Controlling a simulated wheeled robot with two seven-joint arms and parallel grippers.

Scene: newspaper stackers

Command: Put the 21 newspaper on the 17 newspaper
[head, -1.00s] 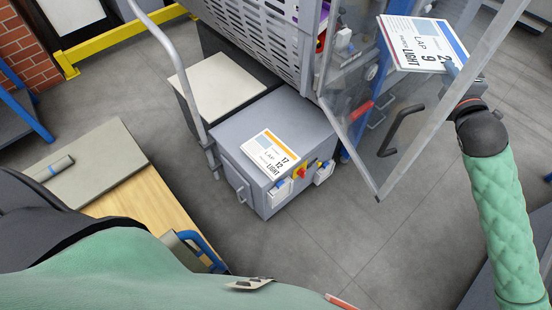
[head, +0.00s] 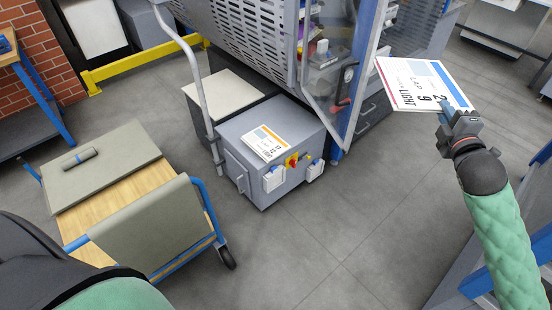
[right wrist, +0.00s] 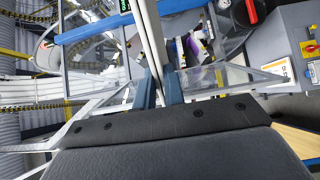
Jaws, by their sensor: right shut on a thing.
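The 21 newspaper (head: 415,82), a white sheet with a blue band and a large 21, is held up in the air at the upper right of the head view. My right gripper (head: 453,108) is shut on its near right edge. In the right wrist view the newspaper (right wrist: 150,35) shows edge-on between the fingers (right wrist: 159,92). The 17 newspaper (head: 262,142), white with an orange band, lies flat on the grey box (head: 240,125), left of and below the held one in the head view. It also shows partly in the right wrist view (right wrist: 274,74). My left gripper is out of view.
A tall machine with a slotted panel (head: 245,45) and transparent front stands behind the grey box. A wooden cart (head: 105,205) with blue rails stands at lower left. A blue-framed table (head: 500,270) is at lower right. Open grey floor (head: 320,240) lies between.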

